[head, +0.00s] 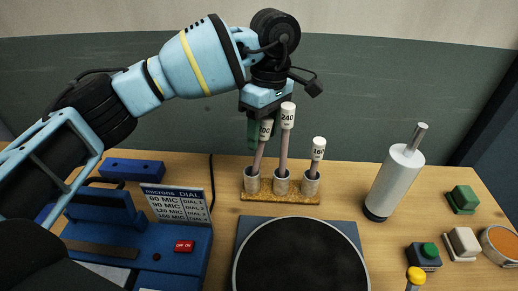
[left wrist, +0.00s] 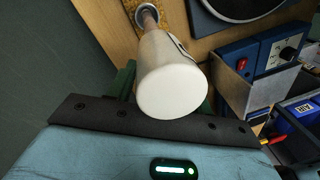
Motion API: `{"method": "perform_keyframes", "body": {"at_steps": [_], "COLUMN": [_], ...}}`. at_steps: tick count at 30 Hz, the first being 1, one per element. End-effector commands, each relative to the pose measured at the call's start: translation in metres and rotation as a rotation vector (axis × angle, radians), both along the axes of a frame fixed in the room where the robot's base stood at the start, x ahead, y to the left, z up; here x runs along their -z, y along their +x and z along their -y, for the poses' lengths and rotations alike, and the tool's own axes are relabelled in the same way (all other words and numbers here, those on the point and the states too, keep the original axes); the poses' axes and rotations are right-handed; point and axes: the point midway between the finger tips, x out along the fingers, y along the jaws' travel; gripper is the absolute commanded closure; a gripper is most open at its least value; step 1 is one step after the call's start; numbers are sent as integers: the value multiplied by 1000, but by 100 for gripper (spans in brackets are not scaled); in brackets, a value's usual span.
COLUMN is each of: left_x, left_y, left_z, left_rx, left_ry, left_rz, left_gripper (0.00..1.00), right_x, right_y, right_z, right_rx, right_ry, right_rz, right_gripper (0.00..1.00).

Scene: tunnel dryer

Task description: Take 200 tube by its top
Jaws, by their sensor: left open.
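The 200 tube (head: 266,130) stands leftmost of three white-capped tubes in metal cups; its cap is partly hidden by my left gripper. The 240 tube (head: 288,116) is just right of it and rises higher, in front of the gripper. The 160 tube (head: 318,148) leans at the right. My left gripper (head: 263,127) is open and points down at the 200 tube's top, with a green finger at the cap's left side; contact is unclear. In the left wrist view a white cap (left wrist: 172,88) fills the middle; its number is unreadable. My right gripper is out of view.
The cups stand on a cork-like base (head: 280,197). A round dark disc (head: 300,262) lies in front. A blue machine with a dial sign (head: 178,204) is left. A white cylinder with a metal rod (head: 393,184) and several small coloured blocks are right.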

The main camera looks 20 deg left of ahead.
Motion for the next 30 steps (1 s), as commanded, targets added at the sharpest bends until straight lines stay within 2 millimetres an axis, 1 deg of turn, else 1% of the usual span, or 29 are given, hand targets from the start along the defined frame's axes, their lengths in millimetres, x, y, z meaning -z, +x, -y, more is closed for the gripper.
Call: {"method": "perform_keyframes", "body": {"at_steps": [1, 3, 10, 11, 20, 21, 27, 30], "left_x": [5, 8, 10, 10, 9, 9, 8, 2], "left_y": [-1, -1, -1, -1, -1, -1, -1, -1], "left_z": [0, 0, 0, 0, 0, 0, 0, 0], "left_rx": [0, 0, 0, 0, 0, 0, 0, 0], "left_ry": [0, 0, 0, 0, 0, 0, 0, -2], "left_rz": [-1, 0, 0, 0, 0, 0, 1, 2], "left_gripper": [50, 50, 50, 52, 91, 93, 93, 93], "right_x": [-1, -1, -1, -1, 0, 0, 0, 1], "right_y": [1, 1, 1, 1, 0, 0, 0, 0], "right_z": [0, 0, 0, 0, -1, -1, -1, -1], "right_rx": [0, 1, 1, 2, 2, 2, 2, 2], "right_ry": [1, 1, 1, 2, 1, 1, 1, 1], "right_rz": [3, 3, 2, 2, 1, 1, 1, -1], "right_gripper": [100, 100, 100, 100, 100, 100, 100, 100]}}
